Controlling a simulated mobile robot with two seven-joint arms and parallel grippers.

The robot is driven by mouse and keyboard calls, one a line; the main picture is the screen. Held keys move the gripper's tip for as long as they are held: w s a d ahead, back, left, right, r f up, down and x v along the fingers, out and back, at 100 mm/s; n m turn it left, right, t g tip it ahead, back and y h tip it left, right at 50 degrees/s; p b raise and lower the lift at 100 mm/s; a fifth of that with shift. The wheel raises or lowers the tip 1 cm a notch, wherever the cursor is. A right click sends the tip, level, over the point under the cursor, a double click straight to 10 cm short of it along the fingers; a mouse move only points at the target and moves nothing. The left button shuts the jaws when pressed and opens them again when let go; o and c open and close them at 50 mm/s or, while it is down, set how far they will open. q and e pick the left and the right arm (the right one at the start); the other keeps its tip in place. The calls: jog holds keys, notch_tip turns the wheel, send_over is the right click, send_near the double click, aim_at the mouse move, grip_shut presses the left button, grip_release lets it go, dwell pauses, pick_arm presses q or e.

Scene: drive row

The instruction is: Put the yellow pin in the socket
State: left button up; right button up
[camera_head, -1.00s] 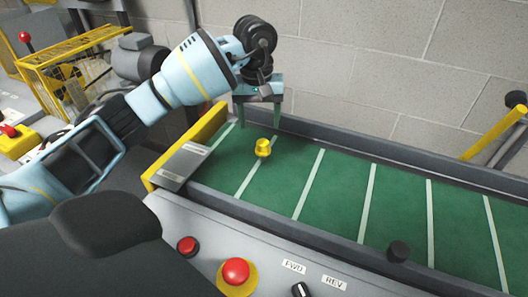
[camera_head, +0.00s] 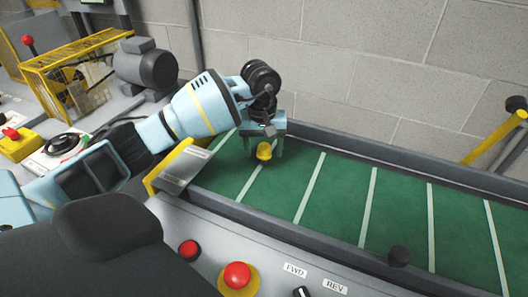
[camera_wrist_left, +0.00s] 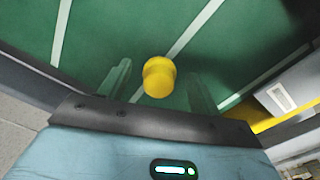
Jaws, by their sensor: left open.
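The yellow pin (camera_head: 264,151) stands on the green belt (camera_head: 330,205) near its left end. My left gripper (camera_head: 263,147) is over it, pointing down, with one finger on each side. In the left wrist view the pin (camera_wrist_left: 159,77) lies between the two spread fingers (camera_wrist_left: 160,86), with a gap on both sides. The gripper is open and holds nothing. I cannot make out a socket in either view. My right gripper is not in view.
The belt is clear to the right of the pin. Dark rails edge it, with a black knob (camera_head: 399,255) on the near one. A panel with red buttons (camera_head: 237,275) lies in front. A block wall (camera_head: 390,70) stands behind, and a caged machine (camera_head: 75,70) far left.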

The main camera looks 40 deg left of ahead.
aim_at(264, 146)
pick_arm(q)
jog(key=c, duration=1.1)
jog(key=shift+r, duration=0.1)
jog(key=shift+c, duration=0.2)
notch_tip(264, 146, up, 10)
jog(key=shift+f, duration=0.1)
